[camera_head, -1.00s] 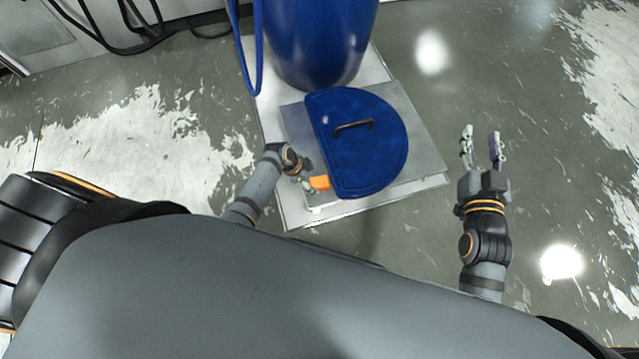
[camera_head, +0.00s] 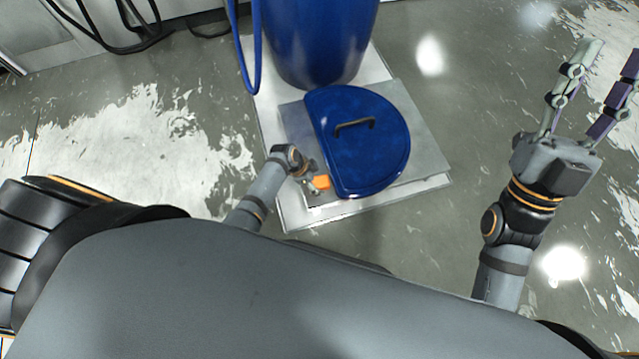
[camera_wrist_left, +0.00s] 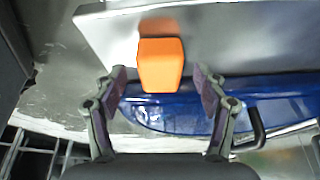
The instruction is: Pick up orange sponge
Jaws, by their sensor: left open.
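The orange sponge (camera_head: 321,182) lies on the metal platform at the near left edge of the blue lid. In the left wrist view the sponge (camera_wrist_left: 160,64) is a small upright-looking block, between and just beyond the fingertips. My left gripper (camera_wrist_left: 160,84) is open, one finger on each side of the sponge, with gaps showing on both sides. In the head view my left gripper (camera_head: 307,184) is beside the sponge on its left, small and partly hidden by its own wrist. My right gripper (camera_head: 606,62) is open and empty, raised over the floor at right.
The blue half-round lid (camera_head: 375,160) with a black handle lies close to the sponge. A blue barrel (camera_head: 315,40) stands behind it on the metal platform (camera_head: 425,135). A blue hose (camera_head: 243,55) hangs at left. Floor at both sides is clear.

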